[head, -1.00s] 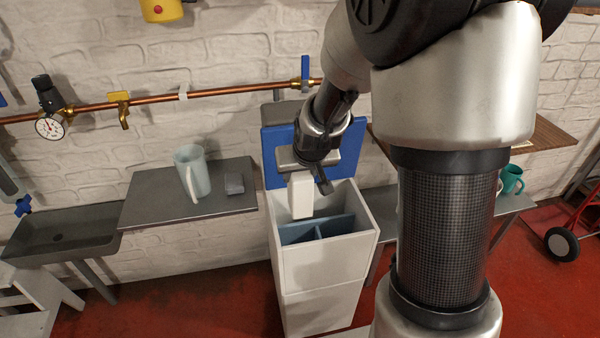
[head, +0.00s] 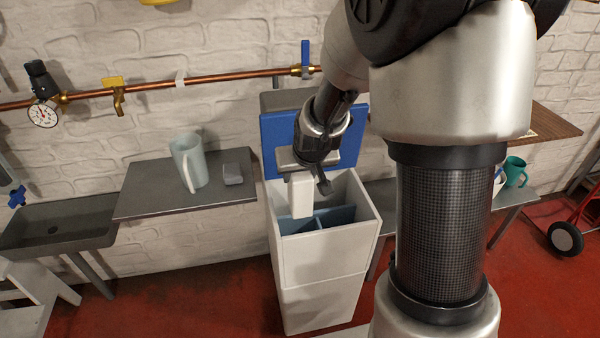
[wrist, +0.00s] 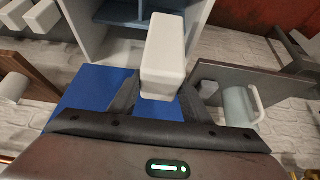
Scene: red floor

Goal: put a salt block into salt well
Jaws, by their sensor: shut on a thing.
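A white oblong salt block (head: 301,196) hangs upright in my gripper (head: 313,177). In the wrist view, the block (wrist: 164,55) sits between the two dark fingers of my gripper (wrist: 160,98), which are shut on it. The salt well (head: 322,258) is a tall white box, open at the top, with a blue divided inside and its blue lid (head: 280,145) raised against the wall. The block is at the left part of the opening, its lower end about level with the blue compartments. Whether it touches the well I cannot tell.
Left of the well, a grey shelf (head: 140,204) holds a pale jug (head: 190,160) and a small grey block (head: 232,174). A dark sink (head: 55,228) is further left. A copper pipe (head: 215,82) runs above. A teal mug (head: 515,171) stands at the right.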

